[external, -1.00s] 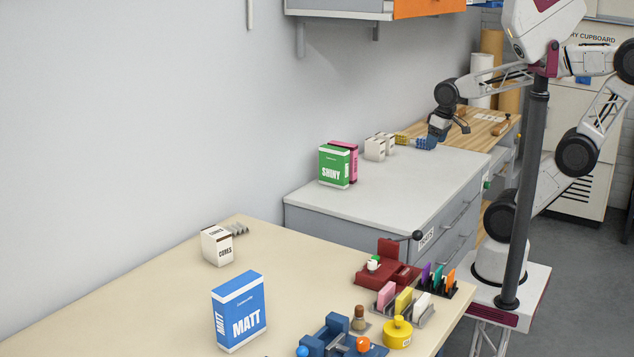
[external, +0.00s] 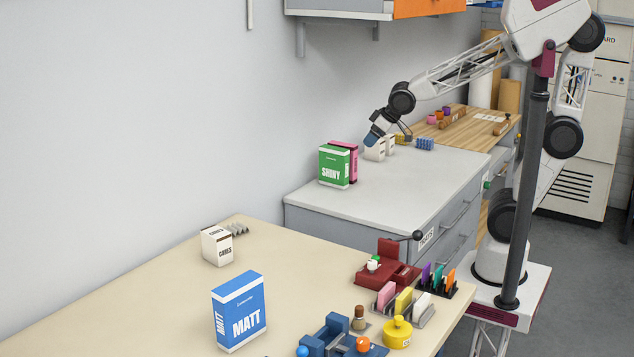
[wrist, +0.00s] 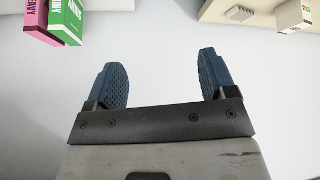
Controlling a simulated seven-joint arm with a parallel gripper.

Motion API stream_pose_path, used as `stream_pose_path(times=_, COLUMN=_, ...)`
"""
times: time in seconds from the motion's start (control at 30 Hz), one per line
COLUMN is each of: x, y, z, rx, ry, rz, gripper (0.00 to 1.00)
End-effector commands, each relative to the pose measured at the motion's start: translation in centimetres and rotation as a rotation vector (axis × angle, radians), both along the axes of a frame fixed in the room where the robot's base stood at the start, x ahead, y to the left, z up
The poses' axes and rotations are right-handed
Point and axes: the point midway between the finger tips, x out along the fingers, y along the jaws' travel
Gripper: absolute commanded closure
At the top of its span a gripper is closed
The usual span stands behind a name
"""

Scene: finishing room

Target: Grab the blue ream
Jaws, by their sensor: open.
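The blue ream (external: 239,311) is a blue box marked MATT, standing upright on the near beige table in the external view. It does not show in the wrist view. My gripper (external: 374,138) is over the far grey cabinet top, behind the green and pink boxes, well away from the blue ream. In the wrist view my gripper (wrist: 162,82) has its two blue ribbed fingers wide apart with nothing between them.
A green SHINY box (external: 334,167) and a pink box (external: 353,163) stand on the grey cabinet (external: 400,185). A white CORES box (external: 217,245) is behind the blue ream. A blue device (external: 338,337), red machine (external: 388,265) and yellow pot (external: 398,332) crowd its right.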

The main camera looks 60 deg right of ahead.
Motion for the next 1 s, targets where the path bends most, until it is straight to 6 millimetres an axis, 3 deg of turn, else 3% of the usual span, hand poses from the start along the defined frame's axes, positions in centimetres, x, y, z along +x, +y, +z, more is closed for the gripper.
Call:
stream_pose_path(times=0.2, x=5.0, y=7.5, z=-0.6, rx=0.031, ry=-0.122, rz=0.132, gripper=0.22)
stream_pose_path(times=0.53, x=9.7, y=20.6, z=-2.0, rx=0.122, ry=-0.296, rz=0.340, gripper=0.22)
stream_pose_path(times=0.77, x=10.5, y=30.7, z=-3.6, rx=0.214, ry=-0.400, rz=0.496, gripper=0.22)
stream_pose_path(times=1.0, x=8.9, y=41.4, z=-5.8, rx=0.337, ry=-0.491, rz=0.660, gripper=0.22)
